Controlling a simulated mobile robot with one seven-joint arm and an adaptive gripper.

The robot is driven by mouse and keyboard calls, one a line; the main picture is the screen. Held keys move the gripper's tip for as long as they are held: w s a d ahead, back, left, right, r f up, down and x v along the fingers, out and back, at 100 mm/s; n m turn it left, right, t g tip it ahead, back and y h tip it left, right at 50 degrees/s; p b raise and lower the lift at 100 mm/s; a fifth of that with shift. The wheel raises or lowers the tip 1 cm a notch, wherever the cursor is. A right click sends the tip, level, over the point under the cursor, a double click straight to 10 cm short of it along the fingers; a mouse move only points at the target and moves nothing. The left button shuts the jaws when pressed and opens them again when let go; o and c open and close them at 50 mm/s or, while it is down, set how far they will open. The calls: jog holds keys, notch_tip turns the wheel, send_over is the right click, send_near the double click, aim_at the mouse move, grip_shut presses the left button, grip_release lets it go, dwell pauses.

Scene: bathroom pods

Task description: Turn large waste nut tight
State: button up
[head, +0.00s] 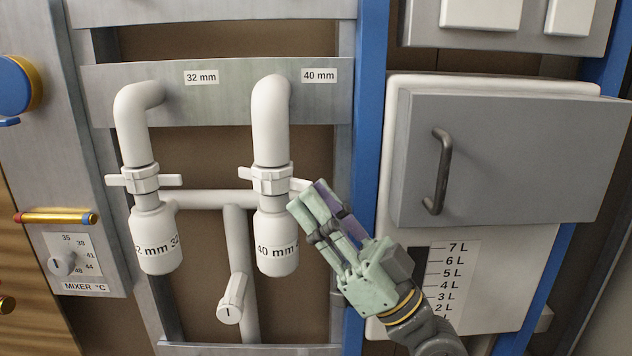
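The large waste nut (270,181) is a white winged nut on the 40 mm pipe, just above the trap bottle (277,243) marked 40 mm. Its left wing points left and its right wing ends close to my fingertips. My gripper (308,194), pale green with a purple pad, reaches in from the lower right and is beside the right wing. Its fingers partly cover the bottle's right edge. The gap between the fingers is not clear, and I cannot tell whether they touch the wing.
A smaller winged nut (144,181) sits on the 32 mm pipe to the left. A cross pipe joins the traps, with a valve lever (232,299) below. A blue post (371,150) and a grey cabinet door with a handle (438,172) stand to the right.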

jog(key=shift+w+a+r, duration=0.25)
jog(key=shift+a+r, duration=0.1)
jog(key=shift+r, duration=0.05)
grip_shut()
dwell(0.4)
